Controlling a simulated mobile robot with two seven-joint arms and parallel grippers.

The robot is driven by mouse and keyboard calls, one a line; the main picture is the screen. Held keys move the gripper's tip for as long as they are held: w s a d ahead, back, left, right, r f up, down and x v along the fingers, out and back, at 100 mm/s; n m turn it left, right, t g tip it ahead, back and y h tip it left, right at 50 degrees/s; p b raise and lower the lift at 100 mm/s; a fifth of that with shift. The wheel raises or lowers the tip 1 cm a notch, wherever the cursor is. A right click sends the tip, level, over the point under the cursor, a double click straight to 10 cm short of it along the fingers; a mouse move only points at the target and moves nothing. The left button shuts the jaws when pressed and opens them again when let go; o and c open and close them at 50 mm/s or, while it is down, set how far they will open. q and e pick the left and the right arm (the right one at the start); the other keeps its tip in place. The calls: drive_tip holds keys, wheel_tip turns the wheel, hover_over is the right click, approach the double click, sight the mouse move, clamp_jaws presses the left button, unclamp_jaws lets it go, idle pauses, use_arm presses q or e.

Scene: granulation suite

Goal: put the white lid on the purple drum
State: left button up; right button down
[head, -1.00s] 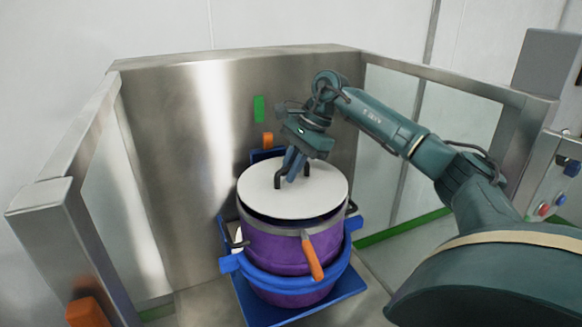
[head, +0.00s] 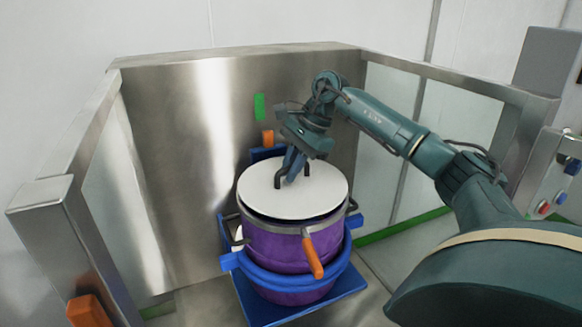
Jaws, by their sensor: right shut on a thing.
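The white lid (head: 315,199) is a flat disc with a dark arched handle (head: 278,181). It lies over the mouth of the purple drum (head: 270,247), nearly level. A dark gap shows under its front edge, and I cannot tell whether it touches the rim all round. The drum stands upright with a grey band and an orange lever at its top. My right gripper (head: 291,171) comes from the upper right and is shut on the lid's handle. My left gripper is not in view.
A blue ring holder (head: 262,282) surrounds the drum on a blue base plate (head: 336,296). Steel panels (head: 180,160) and rails close in the back and sides. Green and orange blocks are on the back panel. An orange block (head: 88,311) is at lower left.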

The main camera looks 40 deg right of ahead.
drive_tip(key=shift+f+b, duration=0.5)
drive_tip(key=shift+f, duration=0.3)
drive_tip(key=c, duration=1.4)
unclamp_jaws()
drive_tip(key=shift+o, duration=0.2)
drive_tip(key=p+v, duration=0.1)
drive_tip(key=v, duration=1.2)
drive_tip(key=shift+s+r, duration=0.1)
